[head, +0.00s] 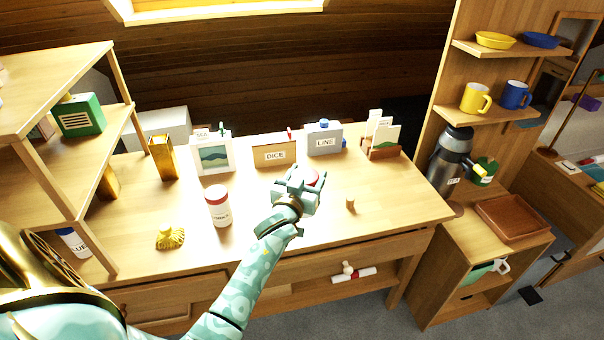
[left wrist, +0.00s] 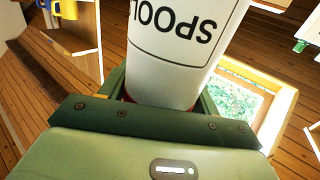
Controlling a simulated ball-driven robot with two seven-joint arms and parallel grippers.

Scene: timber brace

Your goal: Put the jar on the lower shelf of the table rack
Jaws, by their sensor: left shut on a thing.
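My left gripper (head: 308,184) is shut on a white jar (left wrist: 180,50) with a red lid, held over the right half of the table (head: 400,200). In the left wrist view the jar's label reads "SPOOL", upside down; in the head view mostly its red top shows. The wooden table rack (head: 124,150) stands at the table's left end. A blue-lidded jar (head: 75,243) stands low in it. My right gripper is not in view.
Along the table's back stand a gold tin (head: 162,157), a picture frame (head: 212,155), a DICE box (head: 274,153), a LINE box (head: 324,140) and a card holder (head: 382,140). A yellow object (head: 170,237) lies near the rack. A small wooden peg (head: 350,204) stands right of my gripper.

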